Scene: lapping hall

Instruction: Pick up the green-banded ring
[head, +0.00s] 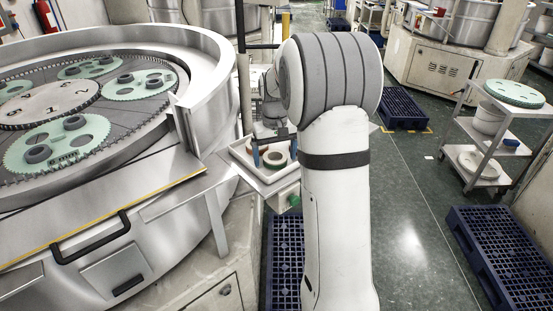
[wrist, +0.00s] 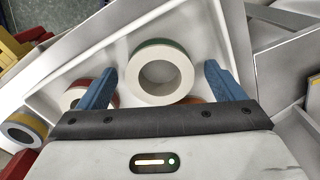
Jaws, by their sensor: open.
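The green-banded ring (wrist: 188,74) is a thick white ring with a green band round its outside. It lies in a white tray (wrist: 118,52) and sits between my gripper's blue fingers in the wrist view, with a gap on each side. My gripper (wrist: 160,70) is open and empty, and its fingers do not touch the ring. In the head view my gripper (head: 274,153) is above the tray (head: 240,163), and the green-banded ring (head: 275,158) shows between its fingers. My arm hides part of the area to the right.
A yellow-banded ring (wrist: 20,132) lies at far left. The large lapping machine (head: 150,235) stands left of the tray. A trolley (head: 490,130) stands right.

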